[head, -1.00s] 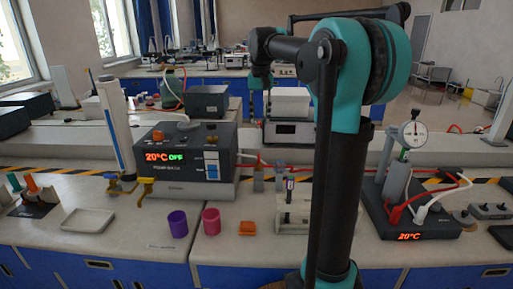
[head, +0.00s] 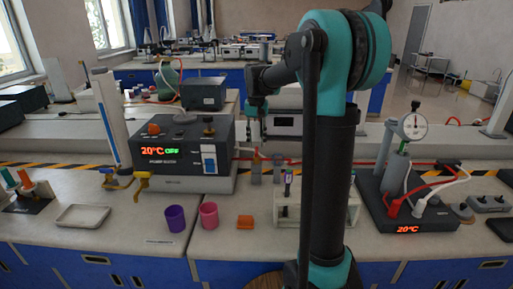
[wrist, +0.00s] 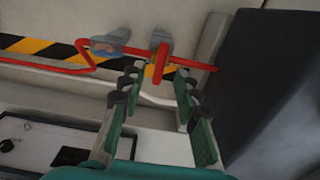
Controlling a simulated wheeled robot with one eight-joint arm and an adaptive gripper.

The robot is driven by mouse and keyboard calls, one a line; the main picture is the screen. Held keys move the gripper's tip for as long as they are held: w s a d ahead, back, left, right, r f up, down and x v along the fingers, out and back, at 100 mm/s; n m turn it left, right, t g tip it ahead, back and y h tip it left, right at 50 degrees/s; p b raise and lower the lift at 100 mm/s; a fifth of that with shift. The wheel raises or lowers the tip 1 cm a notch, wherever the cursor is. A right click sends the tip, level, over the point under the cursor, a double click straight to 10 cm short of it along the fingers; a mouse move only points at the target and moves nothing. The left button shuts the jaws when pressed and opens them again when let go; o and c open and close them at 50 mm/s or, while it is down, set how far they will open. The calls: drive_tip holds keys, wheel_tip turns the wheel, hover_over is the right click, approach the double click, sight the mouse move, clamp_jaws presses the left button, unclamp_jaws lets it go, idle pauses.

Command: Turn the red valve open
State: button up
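I cannot pick out the red valve for certain. A red lever-like piece (wrist: 160,65) hangs from a grey bracket (wrist: 159,40) in the wrist view and may be its handle. A second grey bracket (wrist: 110,44) with a blue and red part stands to its left. In the head view the two small grey brackets (head: 255,169) stand behind the white rack, along a red tube. My gripper (wrist: 158,70) is open and empty, its green fingers spread either side of the red piece in the picture. Contact is not visible. In the head view my gripper (head: 257,108) hangs above the brackets.
A control box (head: 185,155) reading 20°C OFF stands left of the brackets. A heated base with a dial gauge (head: 414,126) is at right. A white rack (head: 290,207), purple cup (head: 175,218) and pink cup (head: 209,214) stand in front. A dark box (wrist: 270,85) lies right in the wrist view.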

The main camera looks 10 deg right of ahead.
sight(256, 149)
drive_tip(key=shift+f, duration=1.7)
clamp_jaws()
